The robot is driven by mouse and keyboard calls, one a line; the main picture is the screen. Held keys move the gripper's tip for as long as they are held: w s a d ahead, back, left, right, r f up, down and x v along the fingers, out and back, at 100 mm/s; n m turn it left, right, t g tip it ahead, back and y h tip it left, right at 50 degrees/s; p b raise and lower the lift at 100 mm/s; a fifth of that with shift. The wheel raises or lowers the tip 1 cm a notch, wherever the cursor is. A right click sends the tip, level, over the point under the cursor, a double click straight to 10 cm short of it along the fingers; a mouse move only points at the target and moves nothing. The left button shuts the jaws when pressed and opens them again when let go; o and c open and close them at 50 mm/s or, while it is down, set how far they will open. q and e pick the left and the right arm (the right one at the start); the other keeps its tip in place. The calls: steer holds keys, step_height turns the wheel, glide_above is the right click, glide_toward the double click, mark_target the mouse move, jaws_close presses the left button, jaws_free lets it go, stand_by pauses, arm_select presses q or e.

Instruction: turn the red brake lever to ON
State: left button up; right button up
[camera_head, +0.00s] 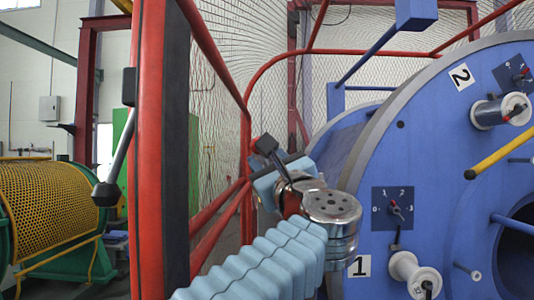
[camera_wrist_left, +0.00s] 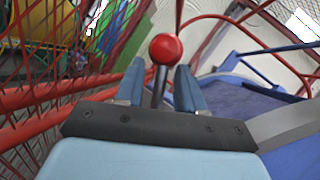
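A lever with a round red knob (camera_wrist_left: 166,48) on a dark rod stands in the middle of the left wrist view. My left gripper (camera_wrist_left: 160,67) has its two blue-grey fingers apart, one on each side of the rod, just below the knob. A gap seems to show between the rod and each finger; contact cannot be told. In the head view my left gripper (camera_head: 277,165) is beyond my wrist, near the red cage frame, and the red knob is not visible there. Any ON marking is not visible. My right gripper is not in view.
A red post (camera_head: 153,150) carries another lever with a dark knob (camera_head: 104,193). The blue strander drum (camera_head: 440,140), with numbered dials and spools, fills the right. A red-framed mesh fence (camera_head: 225,45) stands behind my arm. A yellow mesh guard (camera_head: 45,205) is at left.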

arm_select(q)
steer(key=shift+w, duration=0.1)
jaws_close()
stand_by(0.3)
